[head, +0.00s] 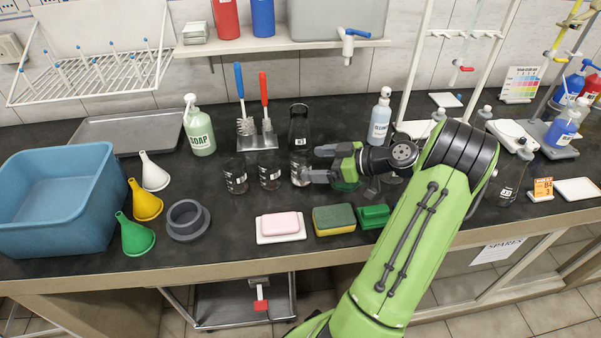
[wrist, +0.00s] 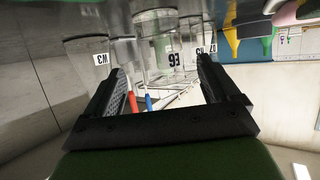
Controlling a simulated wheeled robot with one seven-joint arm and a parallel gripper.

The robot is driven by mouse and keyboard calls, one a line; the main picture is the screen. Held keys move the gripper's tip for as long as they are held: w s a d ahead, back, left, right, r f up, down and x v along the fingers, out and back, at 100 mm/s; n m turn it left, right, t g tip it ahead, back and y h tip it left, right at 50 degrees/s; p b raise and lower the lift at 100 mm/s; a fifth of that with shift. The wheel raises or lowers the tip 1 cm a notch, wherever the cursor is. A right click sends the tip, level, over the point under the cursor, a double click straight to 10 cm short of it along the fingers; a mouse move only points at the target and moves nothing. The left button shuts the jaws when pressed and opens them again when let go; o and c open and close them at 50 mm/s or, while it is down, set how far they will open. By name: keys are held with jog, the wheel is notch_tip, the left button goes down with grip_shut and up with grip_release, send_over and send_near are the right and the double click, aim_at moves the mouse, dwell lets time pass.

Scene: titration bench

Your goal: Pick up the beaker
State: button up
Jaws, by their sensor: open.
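Three clear glass beakers with white markings stand in a row on the dark bench in the head view: a left beaker (head: 235,180), a middle beaker (head: 269,177) and a right beaker (head: 298,170). My gripper (head: 313,164) is open, reaching in from the right with its fingertips close to the right beaker. In the wrist view, which looks upside down, my open gripper (wrist: 161,67) faces labelled glassware (wrist: 160,50). Another labelled glass vessel (wrist: 88,48) is beside the left finger. I cannot tell whether any glass is between the fingers or touching them.
A pink soap bar (head: 280,223), a sponge (head: 333,219) and a green block (head: 373,216) lie in front. A cleaner bottle (head: 380,122) stands behind my wrist.

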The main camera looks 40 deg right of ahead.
jog(key=b+x, duration=0.1)
jog(key=x, duration=0.4)
jog(key=shift+w+a, duration=0.1)
jog(key=shift+a, duration=0.05)
jog(key=shift+r, duration=0.15)
jog(key=c, duration=1.2)
notch_tip(320, 180, up, 10)
jog(key=p, duration=0.3)
